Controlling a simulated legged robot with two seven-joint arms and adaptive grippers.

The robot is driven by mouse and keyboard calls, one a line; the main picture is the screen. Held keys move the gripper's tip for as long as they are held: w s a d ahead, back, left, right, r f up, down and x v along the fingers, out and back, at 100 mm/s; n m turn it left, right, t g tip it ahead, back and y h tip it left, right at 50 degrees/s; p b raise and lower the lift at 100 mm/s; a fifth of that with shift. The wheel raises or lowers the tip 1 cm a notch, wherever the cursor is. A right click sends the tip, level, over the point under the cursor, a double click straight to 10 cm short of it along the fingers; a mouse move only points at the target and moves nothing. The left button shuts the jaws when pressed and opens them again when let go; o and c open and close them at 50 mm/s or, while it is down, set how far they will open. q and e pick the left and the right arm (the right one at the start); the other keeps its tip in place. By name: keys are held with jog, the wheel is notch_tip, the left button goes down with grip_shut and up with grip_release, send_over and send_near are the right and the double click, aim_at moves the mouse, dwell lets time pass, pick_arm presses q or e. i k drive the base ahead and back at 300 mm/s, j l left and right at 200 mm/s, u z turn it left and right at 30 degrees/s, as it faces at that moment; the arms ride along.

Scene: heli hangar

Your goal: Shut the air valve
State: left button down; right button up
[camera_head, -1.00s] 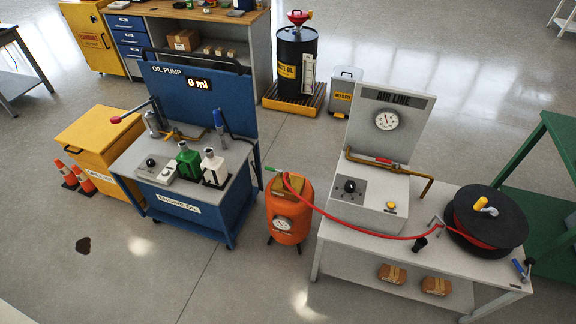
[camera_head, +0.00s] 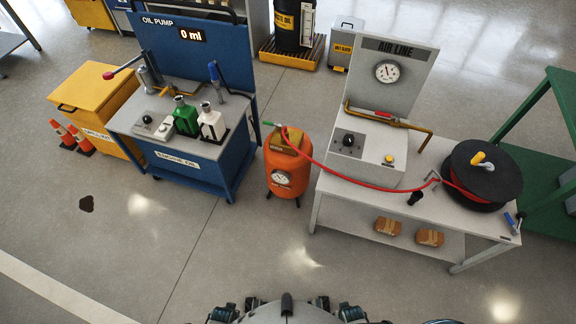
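The air line station is a grey panel (camera_head: 397,62) labelled AIR LINE with a round gauge (camera_head: 388,71) on a white bench (camera_head: 330,199). A brass-yellow pipe (camera_head: 421,129) runs across the front of the panel. A small red valve handle (camera_head: 383,115) lies along this pipe, roughly in line with it. A grey box (camera_head: 366,160) below has a black knob (camera_head: 348,140) and a yellow button (camera_head: 389,159). Neither of my grippers shows; only parts of my own body are at the bottom edge, well apart from the bench.
A red hose (camera_head: 345,181) runs from an orange tank (camera_head: 287,177) to a black reel (camera_head: 483,176) on the bench. A blue oil pump cart (camera_head: 200,178) stands left, a green table (camera_head: 549,127) right. Open floor (camera_head: 250,255) lies in front. A dark stain (camera_head: 87,204) is on the floor.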

aim_at(397, 118)
jog(key=u, duration=0.2)
jog(key=l+u, duration=0.65)
jog(key=k+l+u, duration=0.1)
jog(key=l+u, duration=0.25)
jog(key=k+l, duration=0.1)
jog(key=l, duration=0.25)
jog(key=k+l+u, duration=0.1)
jog(key=l, duration=0.25)
jog(key=k+l, duration=0.15)
jog(key=l, duration=0.2)
jog(key=k+l+u, duration=0.1)
jog(key=l, duration=0.2)
jog(key=k+l, duration=0.15)
jog(key=l, duration=0.2)
jog(key=u, duration=0.05)
